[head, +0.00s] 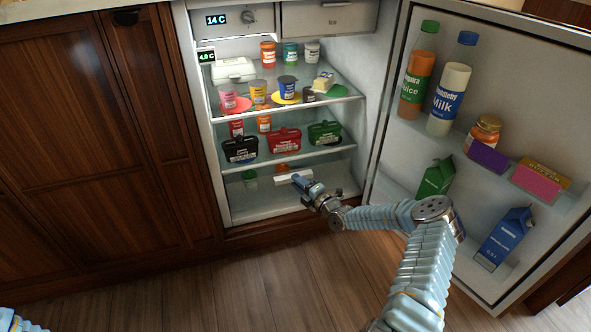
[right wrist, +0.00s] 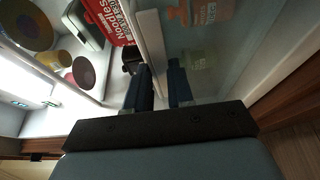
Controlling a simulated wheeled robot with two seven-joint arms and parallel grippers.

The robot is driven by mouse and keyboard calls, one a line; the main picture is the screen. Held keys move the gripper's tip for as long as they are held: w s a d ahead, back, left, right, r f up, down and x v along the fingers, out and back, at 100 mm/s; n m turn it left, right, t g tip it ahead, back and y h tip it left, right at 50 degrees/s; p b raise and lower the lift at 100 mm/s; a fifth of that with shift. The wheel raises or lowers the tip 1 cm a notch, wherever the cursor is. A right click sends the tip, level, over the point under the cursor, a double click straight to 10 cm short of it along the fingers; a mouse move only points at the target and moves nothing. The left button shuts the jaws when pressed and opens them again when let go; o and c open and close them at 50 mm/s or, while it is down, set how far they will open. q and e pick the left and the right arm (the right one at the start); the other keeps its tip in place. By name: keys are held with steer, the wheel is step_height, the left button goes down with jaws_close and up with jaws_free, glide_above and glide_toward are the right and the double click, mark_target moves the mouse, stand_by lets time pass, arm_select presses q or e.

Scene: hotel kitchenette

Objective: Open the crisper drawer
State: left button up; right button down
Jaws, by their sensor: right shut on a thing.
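The crisper drawer (head: 262,203) is the clear-fronted compartment at the bottom of the open fridge. It sits inside the fridge, and dim jars show through its front. Its pale bar handle (head: 286,178) is on the front, and in the right wrist view the handle (right wrist: 151,45) runs between the fingers. My right gripper (head: 298,181) is shut on this handle; its fingers (right wrist: 160,85) lie on either side of the bar in the right wrist view. My left gripper is out of view; only a bit of my left arm shows in the bottom left corner.
The fridge door (head: 385,170) stands wide open at the right, with bottles and cartons on its shelves. Black, red and green packs (head: 284,141) stand on the shelf above the drawer. Wooden cabinets (head: 95,140) are at left. The wooden floor (head: 230,285) in front is clear.

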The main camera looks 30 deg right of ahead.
steer(key=s+a+p, duration=0.2)
steer(key=s+p, duration=0.3)
steer(key=s, duration=0.5)
steer(key=s+a+p, duration=0.3)
steer(key=s+p, duration=0.2)
steer(key=s, duration=0.5)
steer(key=shift+s+f, duration=0.15)
steer(key=shift+f, duration=0.15)
steer(key=shift+d, duration=0.1)
steer(key=c, duration=1.3)
jaws_free()
steer(key=shift+o, duration=1.1)
steer(key=shift+r, duration=0.1)
steer(key=s+d, duration=0.2)
steer(key=s, duration=1.1)
steer(key=shift+s, duration=0.25)
